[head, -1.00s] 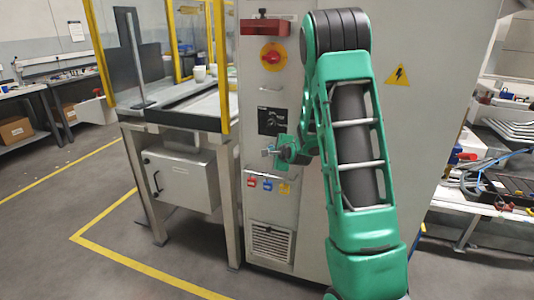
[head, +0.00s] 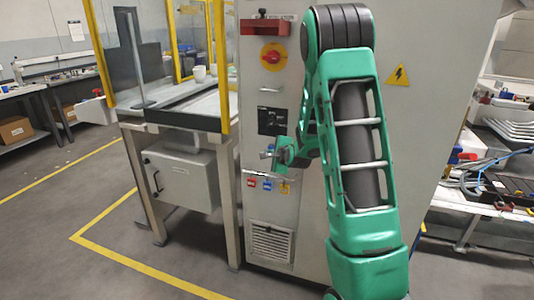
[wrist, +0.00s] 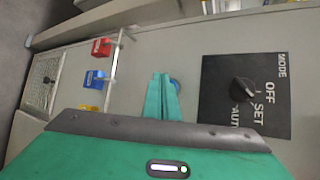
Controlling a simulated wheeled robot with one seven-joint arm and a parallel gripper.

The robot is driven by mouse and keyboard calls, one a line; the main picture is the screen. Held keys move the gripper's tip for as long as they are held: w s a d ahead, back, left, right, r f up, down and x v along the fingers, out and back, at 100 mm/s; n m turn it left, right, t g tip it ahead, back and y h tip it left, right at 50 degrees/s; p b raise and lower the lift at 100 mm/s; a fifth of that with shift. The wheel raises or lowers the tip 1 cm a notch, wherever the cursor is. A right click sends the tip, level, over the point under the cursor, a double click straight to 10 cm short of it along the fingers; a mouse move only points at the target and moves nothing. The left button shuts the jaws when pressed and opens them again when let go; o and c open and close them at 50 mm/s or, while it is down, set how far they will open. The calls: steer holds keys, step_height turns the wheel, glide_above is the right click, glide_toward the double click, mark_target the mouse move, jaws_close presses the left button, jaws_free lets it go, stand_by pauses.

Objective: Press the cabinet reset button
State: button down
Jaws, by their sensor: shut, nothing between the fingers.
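The cabinet (head: 400,130) stands upright in front of me. In the wrist view a round blue button (wrist: 176,85) shows on the cabinet face, partly hidden behind my fingers; I cannot read any label on it. My gripper (wrist: 161,78) is shut and empty, its green fingertips just beside and overlapping the button in the picture. I cannot tell whether they touch it. In the head view my gripper (head: 268,155) is close to the cabinet face, below the black mode switch plate (head: 272,121), and the button cannot be made out there.
The mode knob (wrist: 243,91) is close to my fingers. Red (wrist: 101,47), blue (wrist: 95,78) and yellow (wrist: 88,107) tags or locks hang from a rail. A red rotary switch (head: 273,56) sits higher up. A yellow-framed station (head: 170,118) stands to the left.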

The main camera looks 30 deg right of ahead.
steer(key=shift+s+a, duration=0.75)
steer(key=shift+a, duration=0.2)
steer(key=shift+s+a, duration=0.75)
steer(key=shift+a, duration=0.2)
steer(key=s+a+r+n+g+y, duration=0.1)
steer(key=s+n+g, duration=0.3)
steer(key=s, duration=1)
steer(key=s+a+r+n+g+y, duration=0.1)
steer(key=s+a+r+n+g, duration=0.2)
steer(key=s+n, duration=0.5)
steer(key=s+a+r+n+g+y, duration=0.1)
steer(key=s+a+n+g, duration=0.3)
steer(key=s, duration=1.8)
steer(key=shift+s+a+r+n+g, duration=0.2)
steer(key=shift+r+n+g, duration=0.35)
steer(key=shift+n+g, duration=0.4)
